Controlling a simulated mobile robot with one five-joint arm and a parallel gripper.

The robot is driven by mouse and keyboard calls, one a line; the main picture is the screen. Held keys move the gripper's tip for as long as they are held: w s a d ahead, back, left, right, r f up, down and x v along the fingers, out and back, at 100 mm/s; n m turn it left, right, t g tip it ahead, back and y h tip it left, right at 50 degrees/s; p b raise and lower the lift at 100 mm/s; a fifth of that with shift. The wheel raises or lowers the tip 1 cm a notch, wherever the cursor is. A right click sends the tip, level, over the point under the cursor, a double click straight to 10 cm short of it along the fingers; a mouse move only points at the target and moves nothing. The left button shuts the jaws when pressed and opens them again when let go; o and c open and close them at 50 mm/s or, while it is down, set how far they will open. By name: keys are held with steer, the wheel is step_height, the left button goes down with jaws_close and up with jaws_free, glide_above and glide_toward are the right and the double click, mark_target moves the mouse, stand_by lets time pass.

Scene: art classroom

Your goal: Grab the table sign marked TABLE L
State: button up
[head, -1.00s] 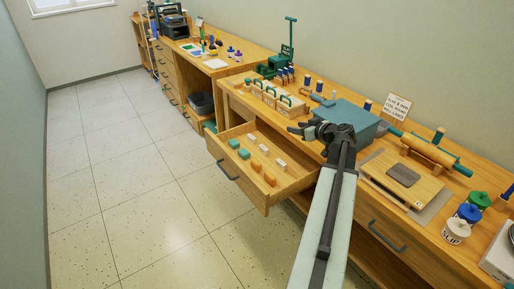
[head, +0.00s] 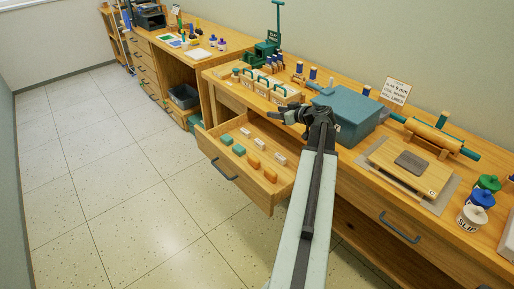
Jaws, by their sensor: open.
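I cannot make out any sign marked TABLE L. A white card (head: 397,92) with several lines of text stands at the back of the bench on the right; its text seems to be about slab and coil work. A smaller card (head: 176,9) stands on the far bench, too small to read. My gripper (head: 277,114) is open and empty, in front of the blue-grey box and above the back of the open drawer in the picture. It is well apart from both cards.
The open drawer (head: 266,197) holds several small coloured blocks and juts into the aisle. The bench carries a blue-grey box (head: 347,108), a rolling pin (head: 432,136), a wooden board (head: 388,176) and lidded jars (head: 481,198). The tiled floor (head: 110,180) on the left is clear.

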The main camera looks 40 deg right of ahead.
steer(key=b, duration=1.9)
glide_toward(264, 145)
steer(key=shift+x, duration=1.2)
steer(key=shift+b+x, duration=1.1)
steer(key=shift+x, duration=2.85)
steer(key=shift+a+r, duration=0.1)
steer(key=shift+r, duration=0.1)
jaws_close()
